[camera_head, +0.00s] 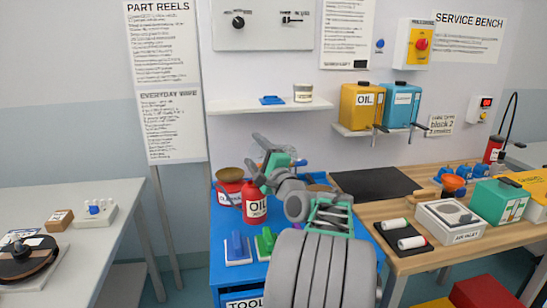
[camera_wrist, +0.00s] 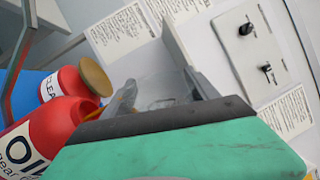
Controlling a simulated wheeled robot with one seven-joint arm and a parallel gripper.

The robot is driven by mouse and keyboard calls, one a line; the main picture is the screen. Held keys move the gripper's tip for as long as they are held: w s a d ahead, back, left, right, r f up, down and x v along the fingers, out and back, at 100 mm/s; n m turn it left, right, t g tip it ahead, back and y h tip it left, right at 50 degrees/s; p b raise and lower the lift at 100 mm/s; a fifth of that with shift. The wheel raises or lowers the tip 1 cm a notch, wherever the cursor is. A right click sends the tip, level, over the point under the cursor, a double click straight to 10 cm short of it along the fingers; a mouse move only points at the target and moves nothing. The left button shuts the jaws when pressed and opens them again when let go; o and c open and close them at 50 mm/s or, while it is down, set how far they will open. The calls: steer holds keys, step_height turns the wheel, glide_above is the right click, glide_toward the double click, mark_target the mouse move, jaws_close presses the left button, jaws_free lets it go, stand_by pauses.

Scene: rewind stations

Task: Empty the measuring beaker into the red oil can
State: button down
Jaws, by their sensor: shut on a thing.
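The red oil can (camera_head: 255,205), with a white OIL label, stands on the blue tool cart in the head view. It also shows at the lower left of the wrist view (camera_wrist: 52,135). My gripper (camera_head: 266,158) is above the can, slightly to its right. It is shut on the clear measuring beaker (camera_wrist: 158,88), which shows between the grey fingers in the wrist view. The beaker looks tilted, but the fingers and green gripper body hide part of it. I cannot tell how much liquid is in it.
A red cleaner can (camera_head: 228,190) with a brown top stands just left of the oil can. A shelf holds a yellow oil tank (camera_head: 362,106). A wooden bench (camera_head: 420,262) is at the right.

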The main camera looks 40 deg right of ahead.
steer(key=shift+a+f+n+b, duration=0.2)
steer(key=shift+f+n+b, duration=0.3)
steer(key=shift+b, duration=0.7)
steer(key=shift+w+a+r+n+y+b, duration=0.15)
steer(key=shift+n+y+b, duration=0.15)
steer(key=shift+n+b, duration=0.4)
stand_by(1.9)
